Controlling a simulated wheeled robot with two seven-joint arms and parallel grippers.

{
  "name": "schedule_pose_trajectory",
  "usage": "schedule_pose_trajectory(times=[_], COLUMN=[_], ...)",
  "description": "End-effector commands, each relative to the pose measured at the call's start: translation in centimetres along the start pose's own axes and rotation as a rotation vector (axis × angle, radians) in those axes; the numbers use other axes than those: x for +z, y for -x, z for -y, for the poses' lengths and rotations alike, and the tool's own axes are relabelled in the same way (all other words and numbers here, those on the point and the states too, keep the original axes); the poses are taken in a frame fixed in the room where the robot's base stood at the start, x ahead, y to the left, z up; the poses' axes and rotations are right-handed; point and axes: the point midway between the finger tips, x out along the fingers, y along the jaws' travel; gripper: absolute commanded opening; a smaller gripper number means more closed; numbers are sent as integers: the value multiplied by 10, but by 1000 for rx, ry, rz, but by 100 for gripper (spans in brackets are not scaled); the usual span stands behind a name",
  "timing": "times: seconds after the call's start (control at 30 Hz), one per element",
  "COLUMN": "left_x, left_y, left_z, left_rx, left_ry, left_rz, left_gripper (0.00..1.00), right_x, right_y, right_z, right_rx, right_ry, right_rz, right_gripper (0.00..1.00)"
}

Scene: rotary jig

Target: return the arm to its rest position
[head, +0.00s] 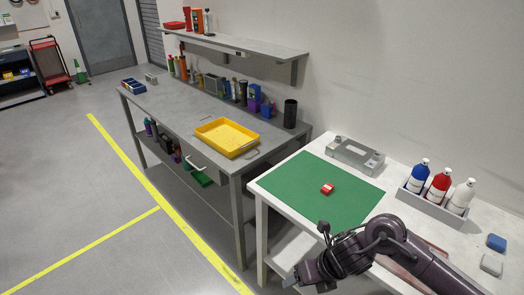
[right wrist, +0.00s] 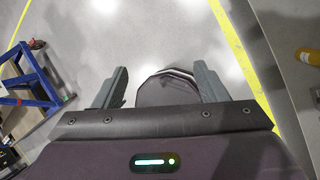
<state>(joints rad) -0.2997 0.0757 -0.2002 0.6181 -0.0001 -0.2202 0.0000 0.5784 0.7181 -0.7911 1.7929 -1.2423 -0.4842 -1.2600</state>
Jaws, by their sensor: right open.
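My right arm (head: 385,236) comes in from the lower right in the head view and reaches across the front of the white table. Its gripper (head: 291,280) is past the table's front left edge, low in the picture. In the right wrist view the gripper (right wrist: 158,78) is open, its two fingers wide apart with nothing held between them. Grey floor and a dark rounded shape show beyond the fingers. My left gripper is not in view.
A red block (head: 327,188) lies on the green mat (head: 300,178). A grey fixture (head: 355,155) and a bottle tray (head: 428,207) stand behind. A grey workbench (head: 165,98) with a yellow tray (head: 227,137) is at left. Open floor (head: 75,190) lies further left.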

Motion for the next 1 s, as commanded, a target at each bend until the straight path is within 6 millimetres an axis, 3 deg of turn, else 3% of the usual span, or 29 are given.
schedule_pose_trajectory(times=[0.1,0.27,0.37,0.43,0.57,0.7,0.83,1.0], left_x=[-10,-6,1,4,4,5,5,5], left_y=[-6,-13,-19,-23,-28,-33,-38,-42], left_z=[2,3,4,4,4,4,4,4], left_rx=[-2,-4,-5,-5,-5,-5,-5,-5], left_ry=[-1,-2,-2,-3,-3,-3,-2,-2], left_rz=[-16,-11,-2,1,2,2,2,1], left_gripper=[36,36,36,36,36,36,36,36], right_x=[4,5,-12,-38,-106,-197,-292,-407], right_y=[-37,-97,-147,-185,-242,-286,-312,-324], right_z=[3,25,53,78,122,156,173,178], right_rx=[73,166,209,218,189,107,-4,-167], right_ry=[-276,-769,-1169,-1462,-1932,-2331,-2632,-2918], right_rz=[19,49,69,85,131,201,289,427], right_gripper=[66,66,66,66,66,66,66,66])
